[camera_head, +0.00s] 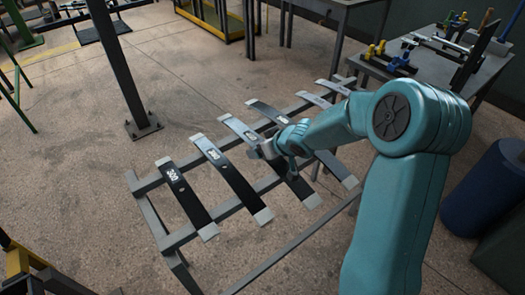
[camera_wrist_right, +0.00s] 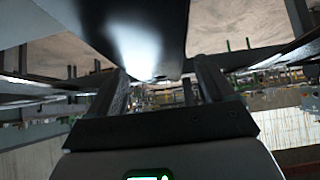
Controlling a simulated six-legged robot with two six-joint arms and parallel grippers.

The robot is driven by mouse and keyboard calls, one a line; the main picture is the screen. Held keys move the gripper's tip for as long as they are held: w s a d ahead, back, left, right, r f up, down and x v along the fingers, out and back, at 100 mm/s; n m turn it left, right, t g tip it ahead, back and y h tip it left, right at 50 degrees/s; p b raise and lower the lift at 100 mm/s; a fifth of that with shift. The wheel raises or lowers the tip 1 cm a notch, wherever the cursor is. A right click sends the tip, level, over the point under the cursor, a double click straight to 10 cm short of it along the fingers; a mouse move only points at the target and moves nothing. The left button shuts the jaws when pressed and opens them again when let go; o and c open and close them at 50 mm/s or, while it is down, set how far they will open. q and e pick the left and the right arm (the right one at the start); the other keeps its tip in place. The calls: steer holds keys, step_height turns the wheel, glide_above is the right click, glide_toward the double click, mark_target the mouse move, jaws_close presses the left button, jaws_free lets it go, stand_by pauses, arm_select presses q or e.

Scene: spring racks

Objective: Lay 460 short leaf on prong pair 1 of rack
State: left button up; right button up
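A dark leaf marked 300 (camera_head: 187,198) with pale ends lies across the near-left end of the grey rack (camera_head: 150,213). More dark leaves lie beside it, a second (camera_head: 232,180) and a third (camera_head: 293,184); their white labels are too small to read surely, so I cannot tell which is 460. My right gripper (camera_head: 272,150) is over the third leaf and hides part of it. In the right wrist view, its two fingers (camera_wrist_right: 163,88) stand apart, with a dark, shiny leaf (camera_wrist_right: 110,25) close above and between them. I cannot tell whether they touch it. My left gripper is not in view.
A fourth leaf (camera_head: 265,112) and smaller pale-ended pieces (camera_head: 333,87) lie farther along the rack. A workbench with tools (camera_head: 430,62) stands at the back right, a blue drum (camera_head: 485,190) at the right. A dark post (camera_head: 118,65) rises behind the rack.

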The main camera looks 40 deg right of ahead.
jaws_close()
steer(key=shift+w+d, duration=0.1)
steer(key=shift+w, duration=0.05)
steer(key=shift+r, duration=0.1)
